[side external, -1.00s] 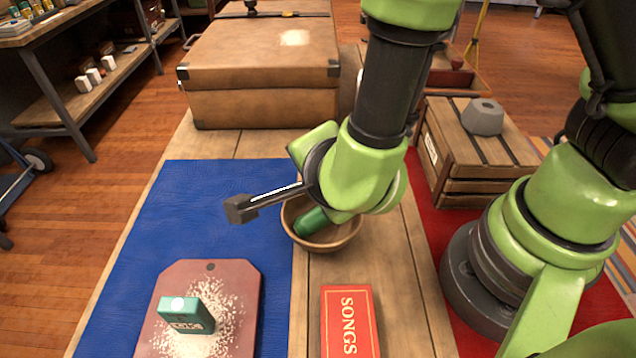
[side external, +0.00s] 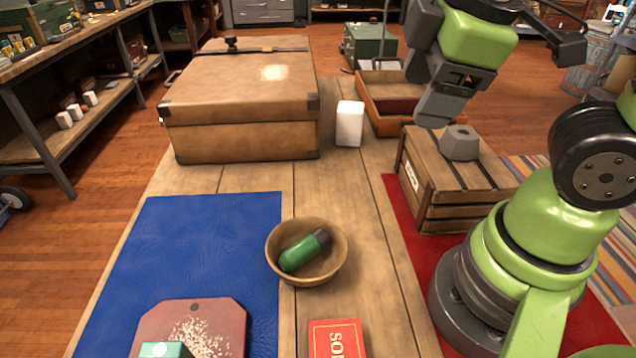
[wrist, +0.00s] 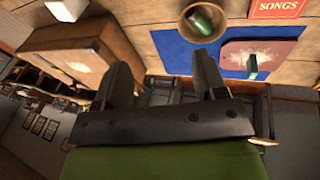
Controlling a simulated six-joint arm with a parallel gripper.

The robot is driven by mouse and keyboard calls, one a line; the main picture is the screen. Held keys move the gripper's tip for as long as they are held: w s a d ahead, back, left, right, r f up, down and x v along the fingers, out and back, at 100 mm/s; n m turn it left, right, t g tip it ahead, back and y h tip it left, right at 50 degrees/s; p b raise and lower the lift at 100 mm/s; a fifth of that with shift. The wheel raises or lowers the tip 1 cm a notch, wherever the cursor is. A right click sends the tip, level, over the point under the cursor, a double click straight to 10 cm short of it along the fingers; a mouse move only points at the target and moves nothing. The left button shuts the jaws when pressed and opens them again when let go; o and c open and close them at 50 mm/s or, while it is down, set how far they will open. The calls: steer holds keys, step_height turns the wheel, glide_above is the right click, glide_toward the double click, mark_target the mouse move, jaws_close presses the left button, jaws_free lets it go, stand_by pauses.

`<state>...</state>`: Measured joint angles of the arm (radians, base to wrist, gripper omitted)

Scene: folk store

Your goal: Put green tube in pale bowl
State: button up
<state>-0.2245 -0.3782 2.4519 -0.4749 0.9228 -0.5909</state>
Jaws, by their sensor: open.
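The green tube (side external: 299,254) with a dark cap lies inside the pale wooden bowl (side external: 336,271), leaning against its wall. The bowl stands on the wooden table just right of the blue mat. Both also show at the top of the wrist view, the tube (wrist: 204,22) inside the bowl (wrist: 186,12). My gripper (wrist: 163,75) is open and nothing shows between its fingers. In the side view my wrist is raised at the upper right, well away from the bowl; the fingertips are hard to make out there.
A brown suitcase (side external: 240,135) stands at the back left, with a white block (side external: 349,124) beside it. A wooden crate (side external: 460,190) carries a grey weight (side external: 460,142). A red book (side external: 337,340) and a pink board (side external: 215,325) lie in front.

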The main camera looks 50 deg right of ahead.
steer(key=shift+s+a+r+m+t+y, duration=0.35)
steer(key=shift+r+m+t+y, duration=0.35)
steer(key=shift+m, duration=1.35)
steer(key=shift+s+a+r+m+t+y, duration=0.2)
steer(key=shift+s+r+m+t+y, duration=0.45)
steer(key=shift+m, duration=1.45)
steer(key=shift+s+a+r+m+t+y, duration=0.15)
steer(key=shift+a+r+m+t+y, duration=0.25)
steer(key=shift+r+m, duration=1.1)
